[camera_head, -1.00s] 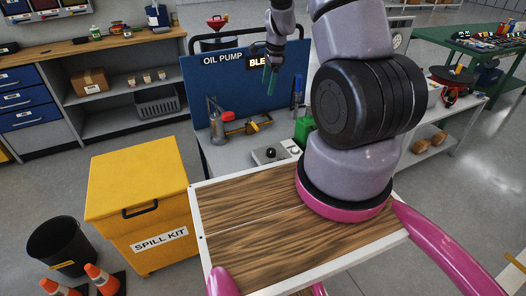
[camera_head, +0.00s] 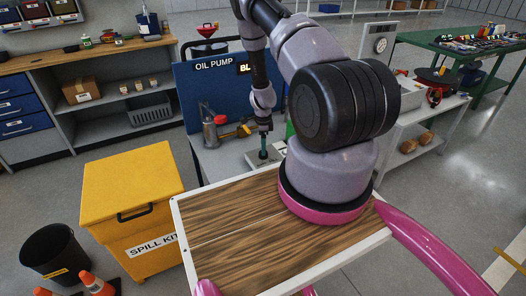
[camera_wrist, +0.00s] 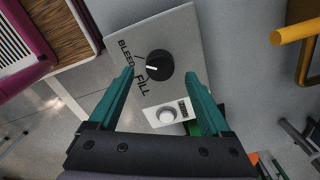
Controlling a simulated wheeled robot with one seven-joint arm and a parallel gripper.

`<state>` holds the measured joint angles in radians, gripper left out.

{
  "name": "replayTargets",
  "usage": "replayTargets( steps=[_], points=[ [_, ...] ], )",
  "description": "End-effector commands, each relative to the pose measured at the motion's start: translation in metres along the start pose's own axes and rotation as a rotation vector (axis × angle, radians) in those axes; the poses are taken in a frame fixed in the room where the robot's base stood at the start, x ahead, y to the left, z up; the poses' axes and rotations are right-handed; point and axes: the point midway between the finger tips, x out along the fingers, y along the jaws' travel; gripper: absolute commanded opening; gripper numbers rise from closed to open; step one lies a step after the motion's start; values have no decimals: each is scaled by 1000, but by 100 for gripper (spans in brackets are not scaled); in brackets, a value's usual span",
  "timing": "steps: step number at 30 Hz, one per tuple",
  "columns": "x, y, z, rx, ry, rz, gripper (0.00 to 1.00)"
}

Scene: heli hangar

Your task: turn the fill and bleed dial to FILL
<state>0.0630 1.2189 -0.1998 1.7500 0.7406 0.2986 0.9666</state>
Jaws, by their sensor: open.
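The fill and bleed dial (camera_wrist: 159,65) is a round black knob with a white pointer line, on a light grey box (camera_wrist: 180,30). The words BLEED and FILL are printed beside it. The pointer faces left in the wrist view, roughly between the two words. My gripper (camera_wrist: 159,73) is open, with its teal fingers on either side of the dial in the picture. I cannot tell whether the tips reach down to it; no contact shows. In the head view my gripper (camera_head: 263,155) is low over the box (camera_head: 254,162), hiding most of the dial.
A white round knob (camera_wrist: 167,116) on a small plate sits near the dial. A blue OIL PUMP panel (camera_head: 200,90) rises behind. A yellow spill kit bin (camera_head: 130,180) stands front left.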

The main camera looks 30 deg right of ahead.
Motion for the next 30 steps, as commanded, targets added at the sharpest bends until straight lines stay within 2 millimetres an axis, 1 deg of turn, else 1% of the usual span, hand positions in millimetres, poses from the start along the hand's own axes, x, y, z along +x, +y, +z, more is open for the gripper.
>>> replayTargets(
  steps=[1, 6, 10, 17, 20, 21, 23, 24, 30],
  points=[
    [9, 1, 0, 1, -1, 3, 82],
    [26, 0, 0, -1, 0, 0, 82],
    [31, 0, 0, -1, 0, 0, 82],
    [32, 0, 0, -1, 0, 0, 82],
    [31, 0, 0, -1, 0, 0, 48],
    [31, 0, 0, -1, 0, 0, 32],
    [31, 0, 0, -1, 0, 0, 10],
    [31, 0, 0, -1, 0, 0, 0],
    [31, 0, 0, -12, 0, 0, 0]
  ],
)
